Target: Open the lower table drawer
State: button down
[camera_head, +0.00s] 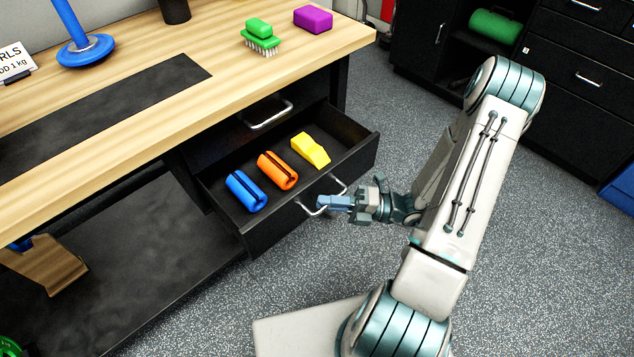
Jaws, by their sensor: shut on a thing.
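The lower table drawer (367,156) is black and stands pulled out from under the wooden table (225,97). Inside it lie a blue roll (246,190), an orange roll (277,170) and a yellow block-like thing (311,149). My gripper (324,202) is at the drawer's front, shut on the silver drawer handle (310,212). The fingers cover part of the handle's bar. The upper drawer, with its silver handle (270,119), is shut above.
On the tabletop are a green brush (261,38), a purple block (313,19) and a blue stand (86,50). Black cabinets (573,72) stand at the back right. The grey speckled floor (400,125) is open between the table and the cabinets.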

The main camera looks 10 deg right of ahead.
jog(key=shift+s+d+p, duration=0.15)
jog(key=shift+s+d, duration=0.25)
jog(key=shift+s, duration=0.3)
jog(key=shift+s+d+p, duration=0.2)
jog(key=shift+s+d, duration=0.2)
jog(key=shift+s, duration=0.3)
jog(key=shift+s+d+p, duration=0.15)
jog(key=shift+s+d, duration=0.25)
jog(key=shift+s, duration=0.3)
jog(key=c, duration=1.5)
grip_release()
jog(key=v, duration=1.3)
jog(key=shift+d+p, duration=0.35)
jog(key=shift+p, duration=0.1)
jog(key=shift+s+f, duration=0.1)
